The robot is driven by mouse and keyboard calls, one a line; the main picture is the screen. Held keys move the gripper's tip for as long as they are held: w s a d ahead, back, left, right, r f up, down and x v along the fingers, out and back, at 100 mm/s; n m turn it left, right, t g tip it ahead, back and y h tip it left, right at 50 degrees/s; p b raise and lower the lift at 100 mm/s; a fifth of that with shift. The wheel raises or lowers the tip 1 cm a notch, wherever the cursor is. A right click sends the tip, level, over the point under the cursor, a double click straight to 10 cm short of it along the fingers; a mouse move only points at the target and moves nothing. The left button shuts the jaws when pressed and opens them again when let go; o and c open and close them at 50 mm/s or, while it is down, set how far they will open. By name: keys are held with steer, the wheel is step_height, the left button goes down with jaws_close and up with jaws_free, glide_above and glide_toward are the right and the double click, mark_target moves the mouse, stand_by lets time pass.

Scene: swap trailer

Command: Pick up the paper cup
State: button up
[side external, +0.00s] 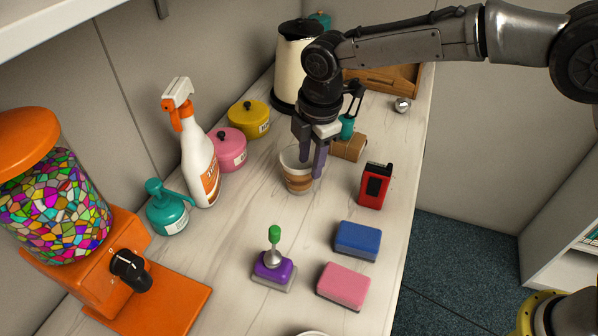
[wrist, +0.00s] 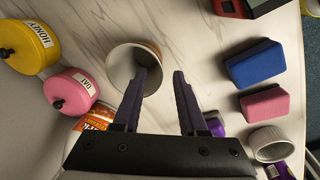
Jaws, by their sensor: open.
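The paper cup (side external: 297,178) stands upright on the counter in the side view, white inside with a brown banded outside. My gripper (side external: 312,165) is over it, pointing down, with its fingers apart. One finger shows at the cup's right side; the other is near the rim at the back. In the wrist view the cup (wrist: 124,66) shows its open mouth left of centre. The left finger of my gripper (wrist: 165,78) overlaps the mouth there, and the right finger is outside the cup to the right. I cannot tell whether either finger touches it.
A spray bottle (side external: 200,160), pink canister (side external: 229,150) and yellow canister (side external: 249,120) stand left of the cup. A brown box (side external: 349,148) is close behind right. A red device (side external: 374,187), blue sponge (side external: 357,240) and pink sponge (side external: 344,286) lie right, near the counter edge.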

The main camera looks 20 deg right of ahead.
mark_target(306, 192)
steer(key=shift+w+f, duration=0.25)
steer(key=shift+f, duration=1.5)
steer(key=shift+w+f, duration=0.2)
steer(key=shift+f, duration=1.5)
jaws_close()
